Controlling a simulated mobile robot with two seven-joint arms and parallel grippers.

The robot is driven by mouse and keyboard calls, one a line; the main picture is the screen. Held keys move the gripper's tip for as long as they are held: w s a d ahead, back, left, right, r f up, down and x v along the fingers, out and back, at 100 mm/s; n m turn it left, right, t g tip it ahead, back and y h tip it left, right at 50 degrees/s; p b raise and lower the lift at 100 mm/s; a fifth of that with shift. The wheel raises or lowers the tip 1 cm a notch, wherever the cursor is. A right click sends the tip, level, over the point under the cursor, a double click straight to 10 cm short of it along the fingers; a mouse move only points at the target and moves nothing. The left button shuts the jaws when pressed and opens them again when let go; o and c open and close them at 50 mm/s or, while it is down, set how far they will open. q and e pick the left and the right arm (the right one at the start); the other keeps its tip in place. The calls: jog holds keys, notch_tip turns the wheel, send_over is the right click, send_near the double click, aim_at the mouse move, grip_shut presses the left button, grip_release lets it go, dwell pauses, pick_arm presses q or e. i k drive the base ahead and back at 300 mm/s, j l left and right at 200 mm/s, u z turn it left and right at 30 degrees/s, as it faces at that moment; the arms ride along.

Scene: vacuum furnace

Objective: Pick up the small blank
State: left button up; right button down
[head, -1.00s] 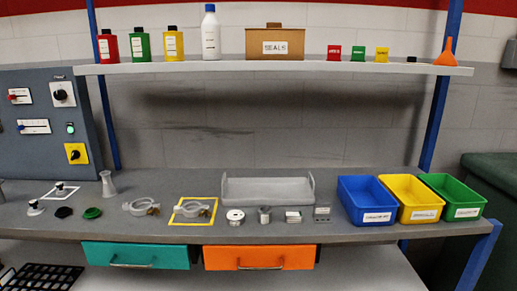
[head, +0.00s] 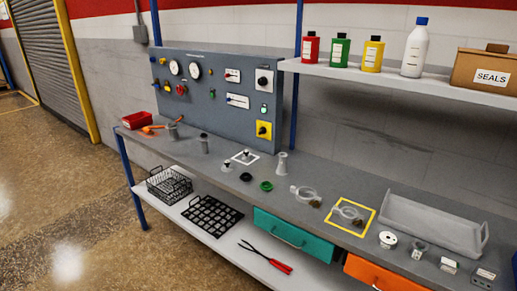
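I cannot tell which piece is the small blank. Several small parts stand on the grey bench: a dark-topped piece (head: 247,154) in a white-outlined square, a similar one (head: 227,165) at its front left corner, a black disc (head: 246,177) and a green disc (head: 266,186). Further right are a round silver part (head: 388,240), a small cup-like part (head: 418,250) and two small blocky parts (head: 449,265) (head: 484,277). Neither gripper is in view.
A grey control panel (head: 215,120) stands behind the bench. A grey cone (head: 282,163), two ring clamps (head: 305,195) (head: 348,212) and a grey tray (head: 430,228) stand on it. Black baskets (head: 168,186) and red-handled pliers (head: 266,257) lie on the lower shelf.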

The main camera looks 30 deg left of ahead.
aim_at(247, 157)
jog(key=u, duration=1.15)
